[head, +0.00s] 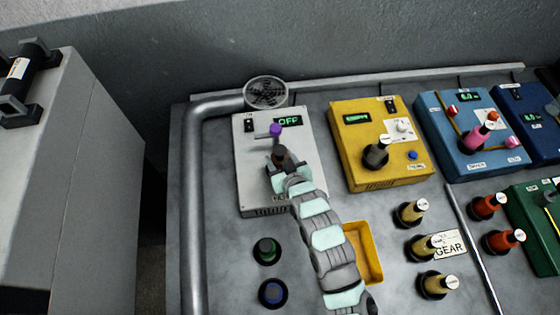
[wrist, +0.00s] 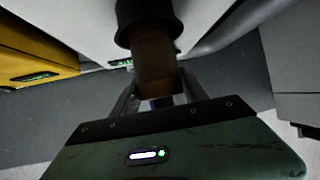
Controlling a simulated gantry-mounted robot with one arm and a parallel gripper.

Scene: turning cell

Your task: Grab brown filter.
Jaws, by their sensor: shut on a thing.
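The brown filter (head: 281,154) is at the white box (head: 305,155) with the green "OFF" display. In the wrist view the filter (wrist: 158,65) is a brown cylinder with a black collar (wrist: 150,20) around its far end, against the white surface. I cannot tell whether the collar is part of the filter or a socket on the box. My gripper (head: 280,166) is shut on the filter, with a finger on each side of it in the wrist view (wrist: 158,92). The gripper hides the filter's lower part in the head view.
A round vent (head: 265,92) is behind the box. A yellow box (head: 375,145) stands to the right, a yellow tray (head: 374,262) in front.

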